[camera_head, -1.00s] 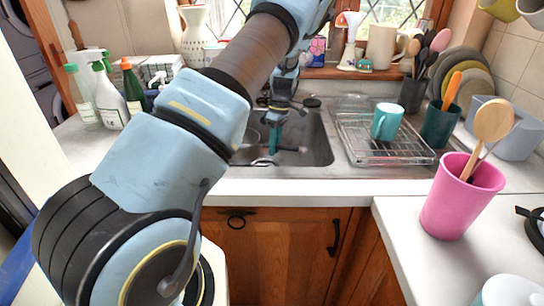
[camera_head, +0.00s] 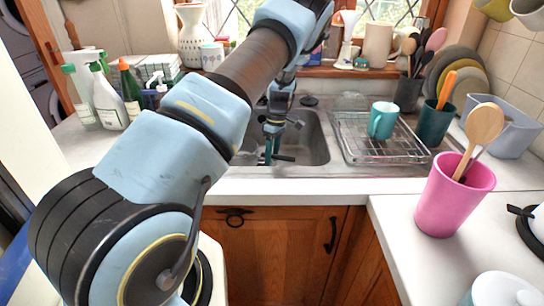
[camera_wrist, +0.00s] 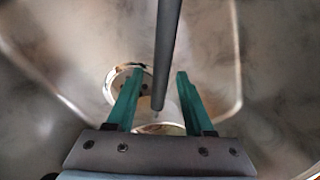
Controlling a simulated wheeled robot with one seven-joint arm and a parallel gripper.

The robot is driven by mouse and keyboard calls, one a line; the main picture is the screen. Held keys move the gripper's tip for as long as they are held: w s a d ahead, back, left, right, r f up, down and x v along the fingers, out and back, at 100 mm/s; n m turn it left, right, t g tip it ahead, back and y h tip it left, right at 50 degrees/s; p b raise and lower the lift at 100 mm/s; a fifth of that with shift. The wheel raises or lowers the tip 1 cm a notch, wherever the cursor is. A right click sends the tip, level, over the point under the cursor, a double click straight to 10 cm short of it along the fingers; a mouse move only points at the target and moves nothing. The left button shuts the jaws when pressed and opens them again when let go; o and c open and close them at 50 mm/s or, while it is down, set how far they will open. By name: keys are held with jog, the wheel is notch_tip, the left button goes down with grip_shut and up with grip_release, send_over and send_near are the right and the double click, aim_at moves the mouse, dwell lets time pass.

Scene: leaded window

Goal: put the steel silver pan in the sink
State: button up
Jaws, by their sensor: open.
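My gripper (camera_head: 271,153) is down inside the sink (camera_head: 316,148), below the counter top. In the wrist view its two green fingers (camera_wrist: 155,88) stand apart with a dark rod between and above them. The rod looks like the steel pan's handle (camera_wrist: 168,45). A dark handle (camera_head: 284,158) also shows beside the fingers in the head view, low in the basin. The fingers are not closed on it. The pan's body cannot be made out clearly; my arm hides the left part of the sink. A round metal rim (camera_wrist: 125,72) shows beyond the fingers.
A wire drying rack (camera_head: 372,153) with a teal mug (camera_head: 383,120) stands right of the sink. A pink pot with wooden spoons (camera_head: 452,200) stands on the right counter. Bottles (camera_head: 108,100) stand at left. The counter's front strip is clear.

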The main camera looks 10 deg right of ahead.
notch_tip(320, 180, up, 11)
jog(key=w+d+b, duration=0.1)
jog(key=w+b, duration=0.1)
jog(key=b, duration=0.2)
jog(key=s+a+r+m, duration=0.1)
jog(key=s+a+r, duration=0.2)
jog(key=a, duration=0.5)
jog(key=s+a+r+m+t, duration=0.1)
jog(key=s+a+m, duration=0.2)
jog(key=s, duration=0.4)
jog(key=s+a+r+m+t+h, duration=0.1)
jog(key=s+a+m, duration=0.2)
jog(key=s+a, duration=0.3)
jog(key=s+a+r+m+t, duration=0.1)
jog(key=s+a+m, duration=0.3)
jog(key=s, duration=0.4)
jog(key=shift+s+a+r+h, duration=0.1)
jog(key=shift+a+r+h, duration=0.15)
jog(key=shift+a, duration=0.25)
